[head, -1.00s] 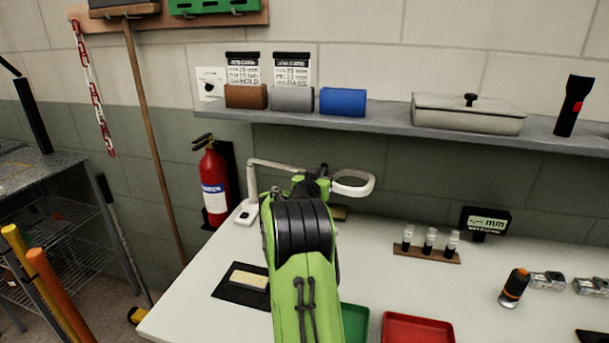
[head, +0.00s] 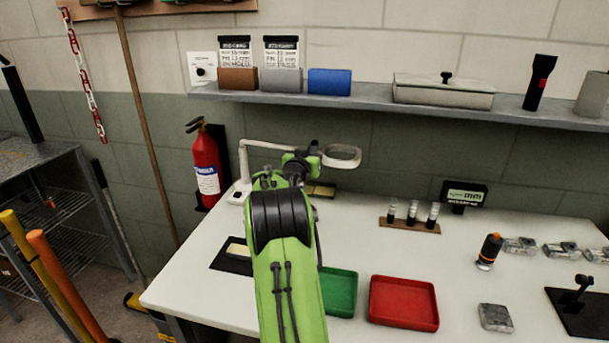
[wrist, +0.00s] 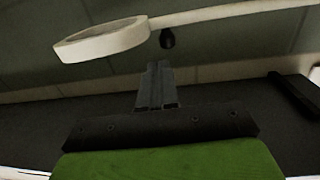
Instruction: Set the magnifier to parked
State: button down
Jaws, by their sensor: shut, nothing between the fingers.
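The magnifier (head: 342,155) is a white ring lens on a white jointed arm, standing on a base at the back left of the bench. Its ring hangs over the bench, right of my gripper in the head view. In the wrist view the magnifier (wrist: 100,40) shows at the upper left, its arm running off to the upper right, beyond and above my fingertips. My gripper (wrist: 156,72) is shut and empty, and no contact with the magnifier shows. In the head view my own arm hides the fingertips and part of the magnifier's arm.
A red fire extinguisher (head: 206,168) hangs on the wall to the left. A shelf (head: 370,106) with boxes runs above the bench. Green (head: 339,291) and red (head: 403,302) trays and a vial rack (head: 409,225) lie on the bench. The bench between the rack and trays is clear.

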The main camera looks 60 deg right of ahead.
jog(key=v, duration=0.9)
jog(key=shift+s, duration=0.45)
jog(key=shift+d, duration=0.1)
